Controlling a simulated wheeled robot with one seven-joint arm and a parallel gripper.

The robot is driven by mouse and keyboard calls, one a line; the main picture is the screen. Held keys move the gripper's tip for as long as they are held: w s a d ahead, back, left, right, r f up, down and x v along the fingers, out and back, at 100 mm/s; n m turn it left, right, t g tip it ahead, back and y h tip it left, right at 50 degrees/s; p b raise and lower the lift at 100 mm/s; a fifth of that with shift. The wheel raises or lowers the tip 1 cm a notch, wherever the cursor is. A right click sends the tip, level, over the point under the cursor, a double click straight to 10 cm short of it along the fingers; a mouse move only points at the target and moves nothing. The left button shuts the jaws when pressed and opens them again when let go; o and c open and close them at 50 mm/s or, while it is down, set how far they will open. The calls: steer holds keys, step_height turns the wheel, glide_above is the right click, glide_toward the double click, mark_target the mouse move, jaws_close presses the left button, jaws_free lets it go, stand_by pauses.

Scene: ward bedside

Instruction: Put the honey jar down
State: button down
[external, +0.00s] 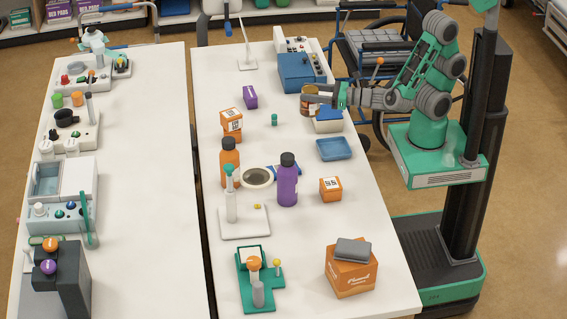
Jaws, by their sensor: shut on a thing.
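A small brown jar (308,107), which looks like the honey jar, is at the far right part of the right-hand table (300,222). My gripper (318,97) reaches in from the right and is shut on it near its top. The fingers hide part of the jar. I cannot tell whether its base touches the table or hangs just above it.
A blue box-shaped device (297,72) stands just behind the jar. A blue-and-white box (328,121) is close at its right, and a blue tray (334,149) lies nearer. A small green bottle (274,120) stands to the left, with bare table around it.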

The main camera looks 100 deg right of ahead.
steer(key=shift+s+a+r, duration=0.1)
steer(key=shift+s+r, duration=0.3)
steer(key=shift+s, duration=0.2)
steer(key=shift+r, duration=0.7)
steer(key=r, duration=0.4)
steer(key=shift+a+r, duration=0.1)
steer(key=shift+a, duration=0.1)
steer(key=w+a+n+t+y, duration=0.1)
steer(key=w+a+n+y, duration=0.25)
steer(key=a, duration=1.25)
steer(key=w+a+n+y, duration=0.2)
steer(key=w+a+y, duration=0.2)
steer(key=a, duration=1.1)
steer(key=s+a+n+y+b, duration=0.1)
steer(key=s+a+y, duration=0.2)
steer(key=a, duration=1)
steer(key=shift+g, duration=0.3)
steer(key=w+a+f, duration=0.2)
steer(key=w+f, duration=0.1)
steer(key=f, duration=0.3)
steer(key=w+a+f, duration=0.3)
steer(key=w+f, duration=0.1)
steer(key=f, duration=0.2)
steer(key=w+a+f, duration=0.2)
steer(key=w+f, duration=0.2)
steer(key=f, duration=0.2)
steer(key=shift+w+a+f, duration=0.15)
steer(key=shift+w+a, duration=0.05)
steer(key=shift+a, duration=0.1)
